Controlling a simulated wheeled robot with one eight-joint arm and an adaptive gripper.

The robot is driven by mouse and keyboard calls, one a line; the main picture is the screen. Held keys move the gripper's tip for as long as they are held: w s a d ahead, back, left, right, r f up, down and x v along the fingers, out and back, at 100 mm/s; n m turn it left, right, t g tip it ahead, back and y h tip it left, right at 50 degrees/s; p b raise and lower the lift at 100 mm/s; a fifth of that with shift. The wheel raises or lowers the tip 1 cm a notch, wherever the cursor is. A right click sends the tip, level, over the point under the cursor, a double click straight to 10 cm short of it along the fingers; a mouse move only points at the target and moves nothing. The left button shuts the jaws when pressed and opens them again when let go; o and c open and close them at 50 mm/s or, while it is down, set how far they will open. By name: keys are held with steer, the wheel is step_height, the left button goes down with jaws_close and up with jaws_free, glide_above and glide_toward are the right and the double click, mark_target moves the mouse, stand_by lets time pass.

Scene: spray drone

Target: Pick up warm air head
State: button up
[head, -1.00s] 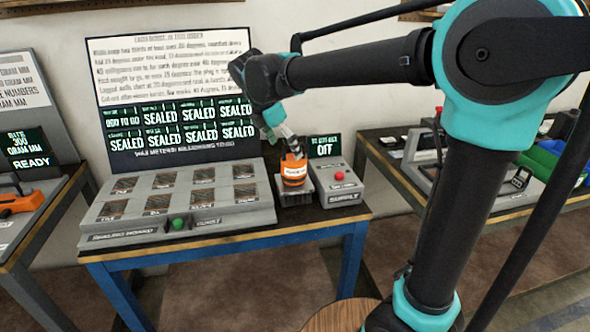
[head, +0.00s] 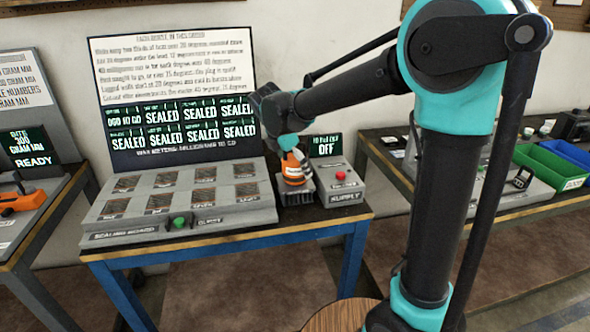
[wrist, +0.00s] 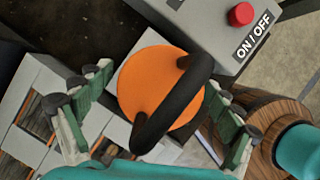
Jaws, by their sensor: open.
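The warm air head (head: 294,172) is an orange piece with a white-and-dark label band. It stands upright in a grey holder on the blue-framed table, between the sealing board and the supply box. In the wrist view its round orange top (wrist: 139,78) carries a thick black loop handle (wrist: 175,103). My gripper (head: 289,152) is directly above it, pointing down. In the wrist view the green-and-grey fingers of my gripper (wrist: 158,112) are spread, one on each side of the orange top. Whether a finger touches it I cannot tell.
The grey supply box (head: 342,187) with a red button (wrist: 241,14) stands close on the right. The sealing board (head: 180,208) with a green button is on the left, below a large display panel (head: 175,85). Green and blue bins (head: 550,167) stand on the right table.

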steer(key=c, duration=1.7)
steer(key=shift+r, duration=0.15)
step_height(320, 180, up, 20)
steer(key=shift+f, duration=0.1)
